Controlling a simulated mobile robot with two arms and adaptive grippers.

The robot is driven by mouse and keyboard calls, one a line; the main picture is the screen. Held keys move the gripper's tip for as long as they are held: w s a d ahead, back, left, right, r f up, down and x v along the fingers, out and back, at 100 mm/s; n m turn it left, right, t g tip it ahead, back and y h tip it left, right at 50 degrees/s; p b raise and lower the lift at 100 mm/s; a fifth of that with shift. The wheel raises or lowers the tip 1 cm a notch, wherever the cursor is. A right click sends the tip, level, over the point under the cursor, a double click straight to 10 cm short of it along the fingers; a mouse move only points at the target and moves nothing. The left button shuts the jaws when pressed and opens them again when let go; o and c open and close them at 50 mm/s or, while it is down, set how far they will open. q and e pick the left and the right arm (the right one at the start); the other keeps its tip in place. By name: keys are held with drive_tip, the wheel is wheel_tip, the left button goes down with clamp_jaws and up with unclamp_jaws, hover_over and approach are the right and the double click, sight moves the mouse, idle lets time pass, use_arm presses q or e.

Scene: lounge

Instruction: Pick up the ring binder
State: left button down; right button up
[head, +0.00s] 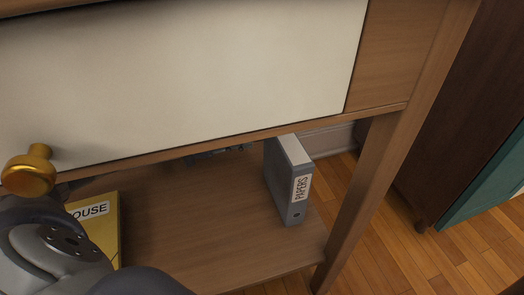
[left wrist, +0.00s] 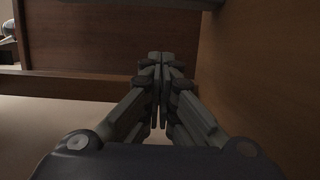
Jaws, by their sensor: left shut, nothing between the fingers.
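A grey ring binder (head: 290,183) with a white label reading "PAPERS" stands upright on the lower wooden shelf (head: 190,225), near its right end, below the drawer. My left arm comes in at the lower left of the head view, and its fingers cannot be made out there. In the left wrist view my left gripper (left wrist: 161,60) is shut with its fingertips together and nothing between them. It points at brown wooden panels. The binder does not show in the left wrist view. My right gripper is in neither view.
Above are a white drawer front (head: 200,80) and a brass knob (head: 30,172). A wooden leg (head: 365,190) stands right of the binder. The shelf middle is clear.

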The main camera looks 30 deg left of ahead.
use_arm(q)
drive_tip(key=b+x, duration=0.1)
drive_tip(key=x, duration=0.3)
drive_tip(key=shift+d+f, duration=0.1)
drive_tip(key=shift+f, duration=0.1)
drive_tip(key=shift+s+d+r, duration=0.1)
drive_tip(key=shift+s+d, duration=0.55)
drive_tip(key=shift+s, duration=0.05)
drive_tip(key=shift+s+d, duration=0.6)
drive_tip(key=shift+d, duration=0.15)
